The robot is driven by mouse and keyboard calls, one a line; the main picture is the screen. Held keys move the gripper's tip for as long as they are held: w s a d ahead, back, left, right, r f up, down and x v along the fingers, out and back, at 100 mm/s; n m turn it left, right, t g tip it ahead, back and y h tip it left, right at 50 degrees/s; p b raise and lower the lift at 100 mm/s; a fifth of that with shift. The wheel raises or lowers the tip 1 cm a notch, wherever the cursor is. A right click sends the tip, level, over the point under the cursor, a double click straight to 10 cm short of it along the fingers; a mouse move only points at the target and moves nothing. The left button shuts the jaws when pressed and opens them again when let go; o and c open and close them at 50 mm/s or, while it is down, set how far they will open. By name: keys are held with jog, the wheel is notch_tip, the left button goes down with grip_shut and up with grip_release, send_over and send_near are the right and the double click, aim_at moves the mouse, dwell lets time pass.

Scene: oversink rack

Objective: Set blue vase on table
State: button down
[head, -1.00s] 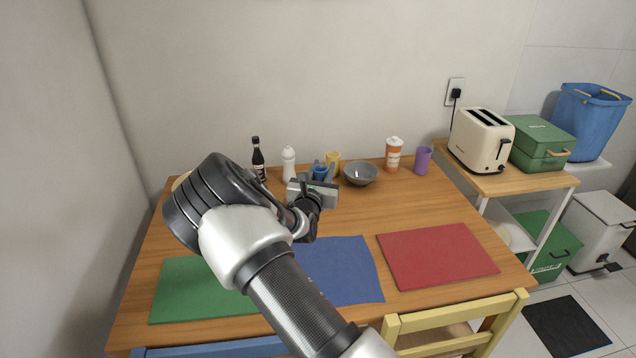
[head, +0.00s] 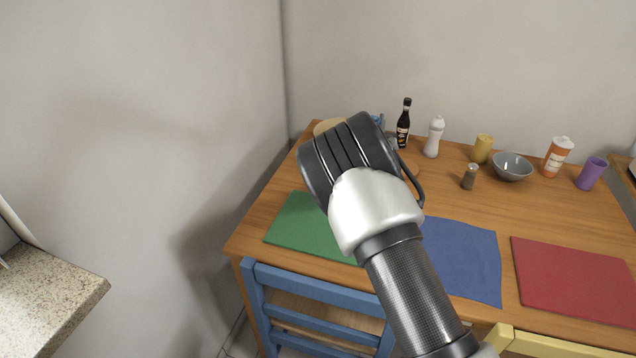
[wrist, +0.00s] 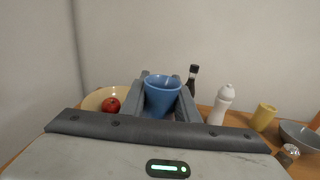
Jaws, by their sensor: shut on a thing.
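The blue vase (wrist: 162,95) is held upright between the two fingers of my gripper (wrist: 166,100) in the wrist view. In the head view only a small bit of the blue vase (head: 378,119) shows behind my arm, near the back left of the table. The wooden table (head: 480,205) stands against the wall. I cannot tell whether the vase's base touches the table, as its lower part is hidden.
A cream bowl (wrist: 93,99) with a red apple (wrist: 111,105) is left of the vase. A dark bottle (head: 404,124), white bottle (head: 434,137), brown shaker (head: 469,177), yellow cup (head: 482,149) and grey bowl (head: 512,167) stand to the right. Placemats line the front.

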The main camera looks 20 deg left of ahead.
jog(key=s+a+r+n+g+y+b, duration=0.1)
jog(key=a+n+y, duration=0.15)
jog(key=a, duration=0.55)
jog(key=s+a+r+n+y+b, duration=0.1)
jog(key=a+y+b, duration=0.15)
jog(key=a, duration=0.55)
notch_tip(320, 180, down, 10)
jog(key=b, duration=0.1)
jog(key=shift+s+b, duration=0.2)
jog(key=shift+b, duration=0.2)
jog(key=c, duration=1.4)
grip_release()
jog(key=shift+f, duration=0.15)
jog(key=shift+o, duration=0.2)
